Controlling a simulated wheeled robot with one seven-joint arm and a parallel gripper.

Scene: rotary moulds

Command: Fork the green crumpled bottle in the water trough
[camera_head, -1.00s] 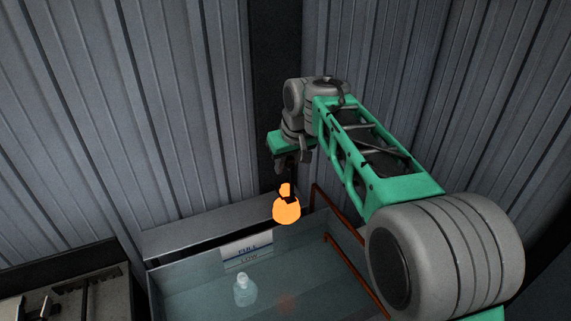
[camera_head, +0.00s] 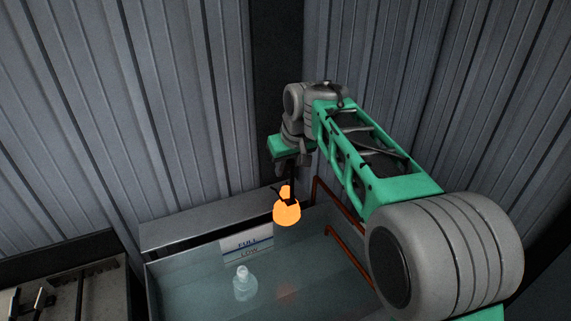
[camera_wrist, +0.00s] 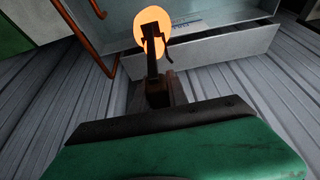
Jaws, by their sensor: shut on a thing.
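A glowing orange bottle-shaped thing (camera_head: 287,212) hangs upright below my gripper (camera_head: 289,190), over the back part of the water trough (camera_head: 152,296). In the wrist view, the dark narrow jaws (camera_wrist: 153,38) are shut on this glowing thing (camera_wrist: 152,16), near its narrow end. Its glow hides its surface, so I see no green colour or crumpling on it. A pale, clear bottle (camera_head: 244,285) stands in the trough, left of and below the held thing in the picture.
A white plate marked FULL and LOW (camera_head: 247,244) is on the trough's back wall. Red-brown pipes (camera_head: 347,247) run along the trough's right side. A dark bench (camera_head: 75,285) stands at the left. Corrugated metal walls (camera_head: 180,100) close in behind.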

